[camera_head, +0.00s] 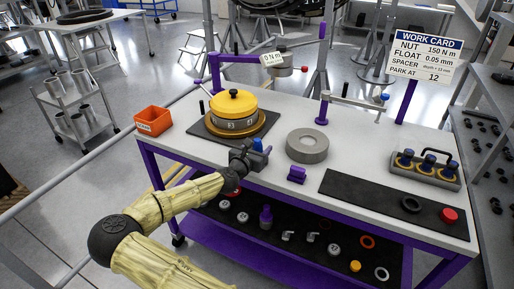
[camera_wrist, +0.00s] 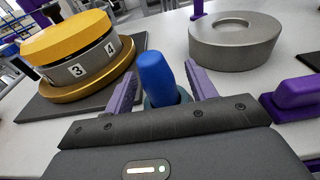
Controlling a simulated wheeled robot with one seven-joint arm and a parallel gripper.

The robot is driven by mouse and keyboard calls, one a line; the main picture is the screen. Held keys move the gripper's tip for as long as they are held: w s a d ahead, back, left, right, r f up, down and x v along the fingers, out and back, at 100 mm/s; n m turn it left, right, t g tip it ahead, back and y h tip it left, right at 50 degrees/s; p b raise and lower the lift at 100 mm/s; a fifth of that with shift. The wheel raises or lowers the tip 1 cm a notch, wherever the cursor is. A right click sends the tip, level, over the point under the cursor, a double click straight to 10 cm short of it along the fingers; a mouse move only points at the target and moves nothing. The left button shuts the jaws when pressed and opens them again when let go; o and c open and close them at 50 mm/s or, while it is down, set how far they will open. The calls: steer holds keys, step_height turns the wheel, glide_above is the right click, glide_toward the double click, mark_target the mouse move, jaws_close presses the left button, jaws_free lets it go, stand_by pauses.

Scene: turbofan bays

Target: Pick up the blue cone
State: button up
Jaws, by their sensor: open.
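The blue cone (camera_wrist: 157,76) stands upright on the white bench, with a grey-green part around its foot. In the wrist view it shows between the two purple fingers of my gripper (camera_wrist: 165,88). The fingers are apart, one on each side of it, and I cannot tell whether either touches it. In the head view the blue cone (camera_head: 257,144) shows just behind my gripper (camera_head: 252,152), which hides its lower part.
A yellow-topped numbered drum (camera_head: 234,108) on a dark mat stands behind left of my gripper. A grey ring (camera_head: 307,146) and a purple block (camera_head: 297,174) stand to the right. An orange bin (camera_head: 153,121) is at the left. A black mat (camera_head: 360,193) lies at the front right.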

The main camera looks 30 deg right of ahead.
mark_target(258, 139)
steer(key=c, duration=1)
steer(key=shift+r, duration=0.1)
steer(key=shift+c, duration=0.2)
step_height(258, 139, up, 10)
steer(key=shift+f, duration=0.1)
